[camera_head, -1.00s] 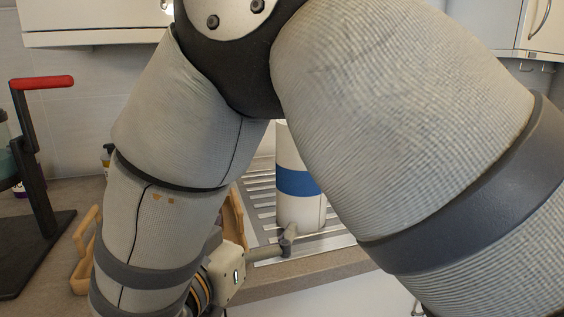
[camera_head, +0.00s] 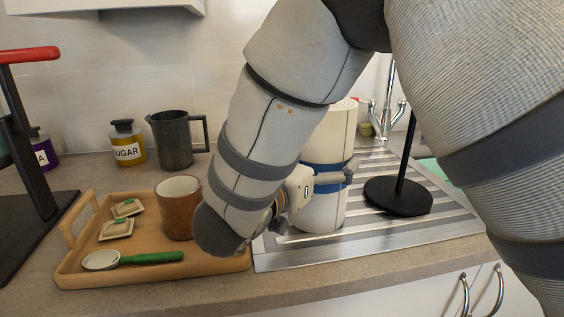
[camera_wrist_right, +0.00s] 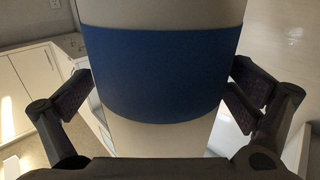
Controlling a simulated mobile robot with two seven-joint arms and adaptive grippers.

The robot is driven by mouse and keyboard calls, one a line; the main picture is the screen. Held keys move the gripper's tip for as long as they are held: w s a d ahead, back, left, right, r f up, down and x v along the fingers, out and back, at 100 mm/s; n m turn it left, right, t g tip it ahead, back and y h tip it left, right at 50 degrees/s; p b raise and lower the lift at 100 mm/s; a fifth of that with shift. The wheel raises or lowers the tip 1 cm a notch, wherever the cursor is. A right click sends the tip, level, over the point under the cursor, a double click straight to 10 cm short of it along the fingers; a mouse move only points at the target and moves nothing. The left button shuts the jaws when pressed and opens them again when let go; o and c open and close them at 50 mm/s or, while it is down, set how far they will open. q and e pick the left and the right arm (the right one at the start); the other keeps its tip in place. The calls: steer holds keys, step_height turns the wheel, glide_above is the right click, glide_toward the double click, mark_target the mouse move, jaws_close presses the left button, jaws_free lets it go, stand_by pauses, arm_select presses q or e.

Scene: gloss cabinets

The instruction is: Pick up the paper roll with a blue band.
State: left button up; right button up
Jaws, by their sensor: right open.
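The white paper roll (camera_head: 322,214) stands upright on the metal draining board, partly hidden by my right arm. Its blue band (camera_head: 322,186) wraps around its middle. My right gripper (camera_head: 338,178) is at the height of the band. In the right wrist view the blue band (camera_wrist_right: 160,72) fills the centre, and the roll lies between the two open fingers of the right gripper (camera_wrist_right: 160,95). A narrow gap shows beside the right finger; the left finger is very close to the roll, and contact cannot be told. My left gripper is not in view.
A wooden tray (camera_head: 85,272) with a brown cup (camera_head: 179,208) and a green-handled spoon (camera_head: 150,257) lies left of the roll. A black stand (camera_head: 398,195) is close on its right. A grey jug (camera_head: 177,140) and a sugar jar (camera_head: 127,143) stand behind.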

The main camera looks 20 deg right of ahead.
steer(key=shift+x, duration=0.85)
steer(key=c, duration=1)
steer(key=shift+c, duration=0.5)
steer(key=shift+r, duration=0.15)
